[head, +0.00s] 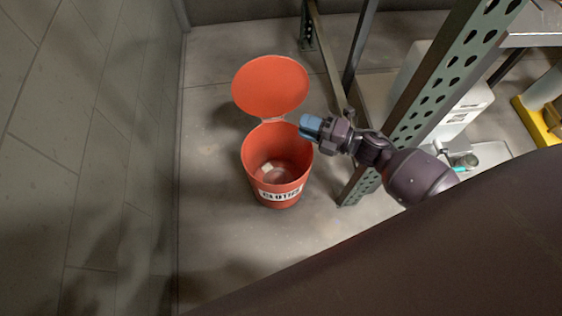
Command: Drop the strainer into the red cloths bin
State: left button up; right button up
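The red cloths bin (277,184) stands on the floor at the middle, with its round lid (270,86) swung up and back. A white label with dark letters is on its front. A small pale patch (266,168) shows inside, low in the bin; I cannot tell whether it is the strainer. My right gripper (309,127) reaches in from the right, with its blue-grey tip over the bin's right rear rim. Its finger gap is too small to make out, and no strainer can be clearly recognised at it. My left gripper is out of view.
A green-grey perforated rack post (425,85) stands right of the bin, close to my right arm. A white container (465,110) and a yellow object (540,120) are behind it. A wall (85,150) runs along the left. Floor left of the bin is clear.

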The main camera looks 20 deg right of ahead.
notch_tip(320, 180, up, 3)
jog(key=shift+r+p, duration=0.1)
jog(key=shift+p, duration=0.3)
dwell(0.3)
